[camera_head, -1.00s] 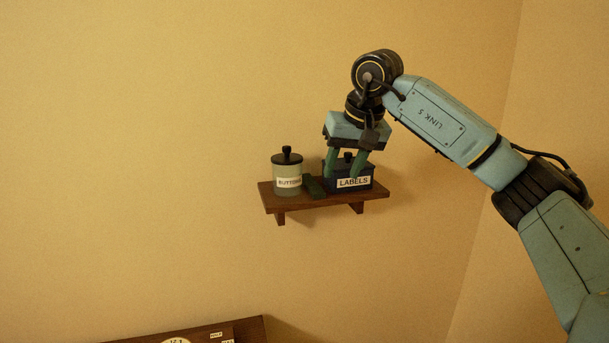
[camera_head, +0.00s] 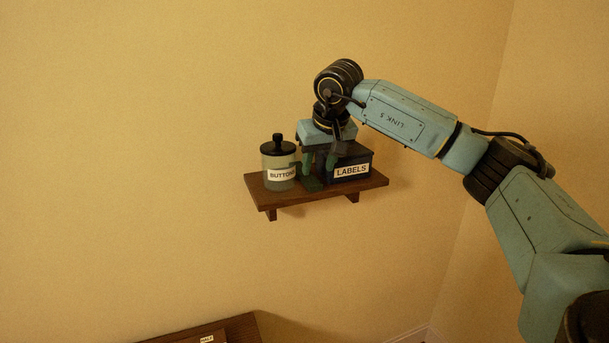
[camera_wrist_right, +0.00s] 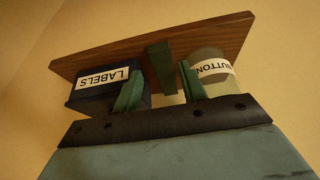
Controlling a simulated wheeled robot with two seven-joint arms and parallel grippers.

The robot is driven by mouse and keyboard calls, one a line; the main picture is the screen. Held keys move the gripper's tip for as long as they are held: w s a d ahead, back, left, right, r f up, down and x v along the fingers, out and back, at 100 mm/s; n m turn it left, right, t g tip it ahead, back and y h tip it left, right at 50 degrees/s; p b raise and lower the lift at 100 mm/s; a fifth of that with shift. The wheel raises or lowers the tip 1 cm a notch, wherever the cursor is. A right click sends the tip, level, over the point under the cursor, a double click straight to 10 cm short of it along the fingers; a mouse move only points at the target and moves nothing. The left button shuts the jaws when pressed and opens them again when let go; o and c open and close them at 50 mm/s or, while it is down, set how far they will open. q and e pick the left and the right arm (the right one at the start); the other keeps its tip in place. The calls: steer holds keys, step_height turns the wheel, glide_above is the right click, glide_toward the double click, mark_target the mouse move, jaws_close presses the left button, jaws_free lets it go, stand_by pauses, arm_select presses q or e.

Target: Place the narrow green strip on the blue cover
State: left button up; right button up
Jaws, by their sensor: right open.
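The narrow green strip (camera_head: 311,184) is on the small wall shelf, between the buttons jar and the labels box. In the right wrist view the strip (camera_wrist_right: 160,62) shows between my two green fingers, with a gap on each side. My right gripper (camera_head: 319,169) is open, fingers pointing down at the strip and partly covering it in the head view. I cannot make out a thing that is clearly the blue cover. My left gripper is not in view.
The brown shelf (camera_head: 267,195) holds the glass buttons jar (camera_head: 276,162) with a black lid on the left and the dark labels box (camera_head: 364,160) on the right. Both stand close beside the fingers. A wooden piece (camera_head: 240,327) shows at the bottom edge.

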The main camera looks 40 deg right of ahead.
mark_target(314, 182)
steer(key=p+x, duration=0.1)
steer(key=x, duration=0.3)
steer(key=shift+w+f, duration=0.1)
steer(key=shift+f, duration=0.3)
steer(key=c, duration=0.8)
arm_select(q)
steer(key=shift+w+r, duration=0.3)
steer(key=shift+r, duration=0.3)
arm_select(e)
steer(key=shift+c, duration=0.2)
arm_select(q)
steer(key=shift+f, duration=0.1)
